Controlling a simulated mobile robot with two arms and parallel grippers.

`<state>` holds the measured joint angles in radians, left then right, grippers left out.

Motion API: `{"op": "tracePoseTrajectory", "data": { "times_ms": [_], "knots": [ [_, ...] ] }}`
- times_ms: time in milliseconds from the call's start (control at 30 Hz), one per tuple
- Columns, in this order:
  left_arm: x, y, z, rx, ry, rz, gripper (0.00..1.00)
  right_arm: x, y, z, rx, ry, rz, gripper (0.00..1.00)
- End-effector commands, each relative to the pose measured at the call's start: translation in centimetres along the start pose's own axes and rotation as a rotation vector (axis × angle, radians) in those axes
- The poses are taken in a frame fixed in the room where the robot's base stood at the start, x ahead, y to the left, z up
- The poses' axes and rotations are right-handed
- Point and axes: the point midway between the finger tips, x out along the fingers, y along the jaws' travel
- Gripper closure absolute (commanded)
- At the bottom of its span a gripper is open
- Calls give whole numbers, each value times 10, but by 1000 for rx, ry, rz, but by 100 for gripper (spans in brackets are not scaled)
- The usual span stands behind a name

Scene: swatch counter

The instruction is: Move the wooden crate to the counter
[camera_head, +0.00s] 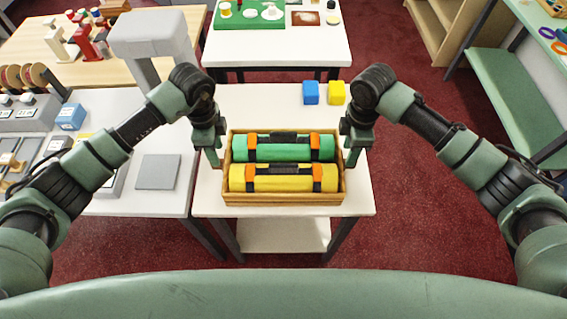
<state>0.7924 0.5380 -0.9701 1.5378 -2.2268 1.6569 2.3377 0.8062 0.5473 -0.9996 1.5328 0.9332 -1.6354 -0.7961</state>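The wooden crate (283,198) stands on a small white table (358,202) in front of me. It holds a green roll (262,150) and a yellow roll (270,184), each with black and orange straps. My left gripper (215,160) points down beside the crate's left end. My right gripper (352,158) points down beside its right end. Both are very close to the end walls; I cannot tell if they touch. The finger gaps do not show clearly. I cannot tell which surface is the counter.
A blue block (311,92) and a yellow block (337,92) stand behind the crate on the same table. A grey-white counter (120,205) with a grey pad (158,172) adjoins at left. Another white table (300,45) stands further back. Red carpet (420,190) is open at right.

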Motion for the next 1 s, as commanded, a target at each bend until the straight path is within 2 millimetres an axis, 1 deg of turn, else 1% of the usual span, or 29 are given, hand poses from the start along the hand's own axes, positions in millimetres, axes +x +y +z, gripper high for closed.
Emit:
{"op": "tracePoseTrajectory", "data": {
  "times_ms": [167, 267, 367, 600, 700, 833, 1000],
  "knots": [
    [0, 0, 0, 0, 1, 1, 60, 0, 0, 0, 0, 0, -1, 60],
    [5, 1, 0, 0, 1, 3, 60, 4, 0, 0, 1, 0, -1, 60],
    [17, 1, 0, 0, 2, 5, 60, 16, 0, 0, 2, -1, -3, 60],
    [54, 1, 0, 0, 1, 4, 60, 53, -1, 0, 1, 0, -3, 60],
    [65, 0, 0, 0, 2, 3, 60, 65, 0, 0, 2, -1, -2, 60],
    [75, 1, 0, 1, 1, 2, 60, 75, 0, 0, 0, 0, -1, 60],
    [78, 0, 0, 1, 2, 1, 60, 78, 0, 0, 0, 0, -1, 60]
  ]
}}
